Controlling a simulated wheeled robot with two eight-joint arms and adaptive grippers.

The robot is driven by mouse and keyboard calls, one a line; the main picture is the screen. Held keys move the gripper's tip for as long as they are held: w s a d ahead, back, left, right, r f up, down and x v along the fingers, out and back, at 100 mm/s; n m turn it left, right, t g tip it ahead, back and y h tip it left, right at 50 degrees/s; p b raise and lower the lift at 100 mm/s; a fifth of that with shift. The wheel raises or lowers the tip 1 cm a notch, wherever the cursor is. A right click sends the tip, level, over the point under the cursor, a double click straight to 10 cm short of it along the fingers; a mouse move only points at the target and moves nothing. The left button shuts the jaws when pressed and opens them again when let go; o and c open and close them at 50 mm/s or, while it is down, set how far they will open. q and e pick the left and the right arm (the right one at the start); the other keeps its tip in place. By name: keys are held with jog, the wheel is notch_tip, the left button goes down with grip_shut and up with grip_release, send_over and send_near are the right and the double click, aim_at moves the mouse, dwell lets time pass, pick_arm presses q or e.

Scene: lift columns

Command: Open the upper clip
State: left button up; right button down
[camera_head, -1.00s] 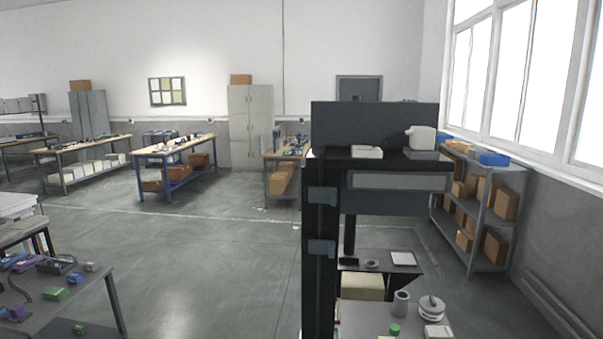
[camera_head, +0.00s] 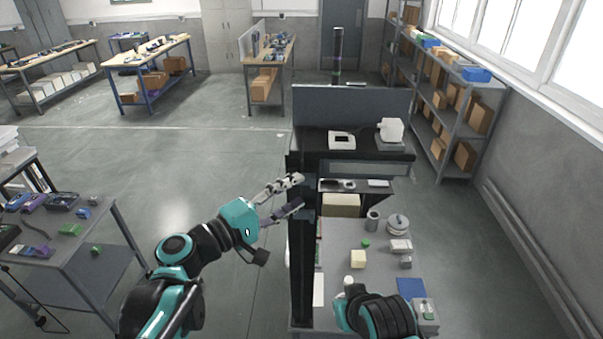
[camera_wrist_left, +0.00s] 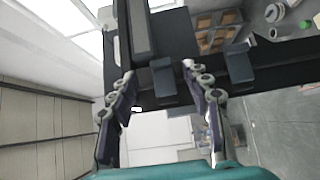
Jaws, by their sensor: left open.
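The black lift column (camera_head: 301,265) stands upright in the middle of the head view. The upper clip (camera_head: 309,184), a dark grey block, sits on its front near my left gripper's fingertips. In the left wrist view the column runs sideways, and the upper clip (camera_wrist_left: 163,78) lies between my two fingers. The lower clip (camera_wrist_left: 240,66) is to its right, outside the fingers. My left gripper (camera_head: 297,192) is open, its fingers pointing at the column from the left; it also shows in the left wrist view (camera_wrist_left: 159,82). I cannot tell whether the fingers touch the clip.
A dark shelf (camera_head: 350,146) with white devices projects right from the column. Below it is a grey bench (camera_head: 337,240) with small parts. My right arm is at the bottom; its gripper does not show clearly. A grey side table (camera_head: 72,255) stands left. Open floor lies left of the column.

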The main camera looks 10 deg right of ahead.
aim_at(311, 184)
pick_arm(q)
jog(key=x, duration=0.6)
jog(key=shift+w+d+p, duration=0.1)
jog(key=shift+d+p, duration=0.05)
jog(key=shift+p, duration=0.25)
jog(key=shift+f, duration=0.1)
grip_shut()
